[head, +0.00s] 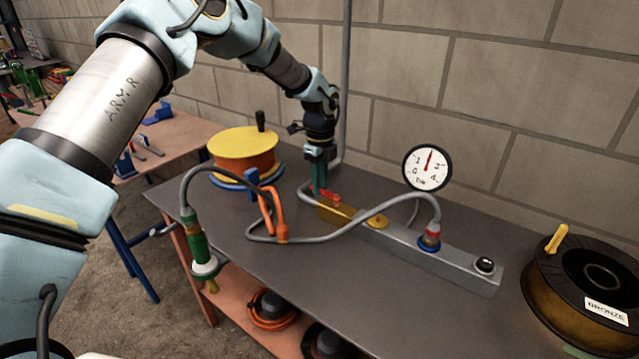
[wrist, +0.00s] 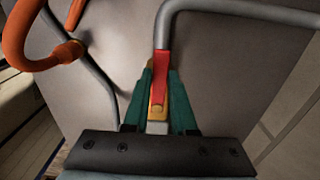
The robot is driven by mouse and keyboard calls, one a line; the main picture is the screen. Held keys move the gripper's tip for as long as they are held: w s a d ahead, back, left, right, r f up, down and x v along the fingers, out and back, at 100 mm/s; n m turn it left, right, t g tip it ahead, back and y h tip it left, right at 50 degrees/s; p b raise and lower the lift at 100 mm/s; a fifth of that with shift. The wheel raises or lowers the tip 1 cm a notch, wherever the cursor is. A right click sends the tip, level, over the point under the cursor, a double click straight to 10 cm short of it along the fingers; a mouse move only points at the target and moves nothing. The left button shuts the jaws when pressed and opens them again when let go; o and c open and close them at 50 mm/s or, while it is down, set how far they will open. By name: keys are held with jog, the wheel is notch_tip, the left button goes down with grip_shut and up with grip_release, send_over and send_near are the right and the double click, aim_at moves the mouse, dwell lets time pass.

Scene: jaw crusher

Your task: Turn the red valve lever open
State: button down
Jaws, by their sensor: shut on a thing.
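The red valve lever (head: 330,196) sits at the left end of the grey manifold block (head: 440,258), on a brass-coloured body. In the wrist view the red lever (wrist: 161,78) lies between my green fingers, with its yellow end towards my palm and a grey pipe beyond it. My gripper (head: 318,185) points down over the block's left end and is shut on the lever; its fingers (wrist: 160,100) stand on either side of it. The fingers partly hide the lever in the head view.
A round pressure gauge (head: 427,168) stands behind the block, needle pointing nearly straight up. A grey hose (head: 330,232) with an orange trigger handle (head: 272,215) and green nozzle (head: 195,245) crosses the bench. A yellow-topped drum (head: 243,143) is left; a bronze reel (head: 585,290) is right.

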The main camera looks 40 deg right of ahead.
jog(key=c, duration=0.7)
grip_release()
notch_tip(320, 180, up, 11)
jog(key=b, duration=0.2)
jog(key=shift+f+b, duration=0.1)
jog(key=shift+b, duration=0.3)
jog(key=w+a+n, duration=0.4)
jog(key=a+n, duration=0.4)
jog(key=a, duration=0.8)
jog(key=w+a+n, duration=0.4)
jog(key=a+n, duration=0.5)
jog(key=a, duration=0.6)
jog(key=s+a+n, duration=0.3)
jog(key=a+n, duration=0.2)
jog(key=a, duration=0.2)
jog(key=s+a+n+t, duration=0.1)
jog(key=s+a+n, duration=0.2)
jog(key=a+n, duration=0.2)
jog(key=s+a+n, duration=0.4)
jog(key=a+n, duration=0.1)
jog(key=a, duration=0.4)
jog(key=shift+a+f+t, duration=0.2)
jog(key=shift+f+t, duration=0.1)
jog(key=shift+f, duration=0.1)
